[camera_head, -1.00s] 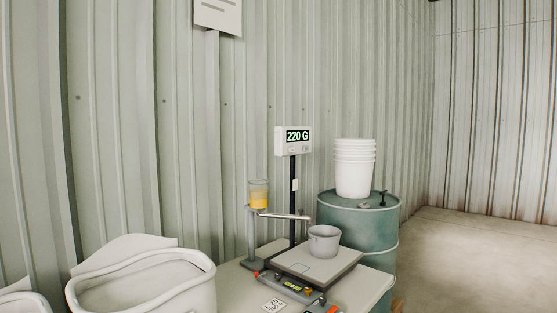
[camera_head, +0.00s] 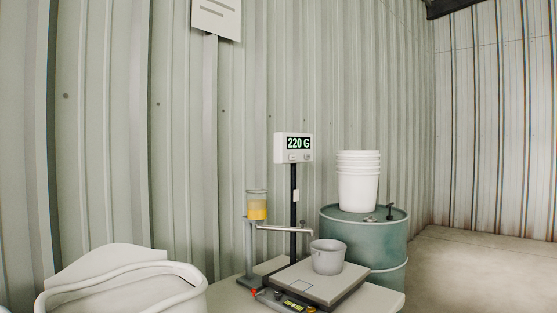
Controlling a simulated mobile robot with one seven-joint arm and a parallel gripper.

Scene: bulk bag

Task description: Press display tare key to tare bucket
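A white scale display (camera_head: 294,148) stands on a dark post behind the scale and reads "220 G". Small keys (camera_head: 299,157) sit below its screen; their labels are too small to read.
A holder with a clear cup of yellow material (camera_head: 257,205) stands left of the post, with a metal arm reaching towards the bucket. A green drum (camera_head: 365,238) carries stacked white buckets (camera_head: 358,182). A bulk bag (camera_head: 120,280) is at lower left.

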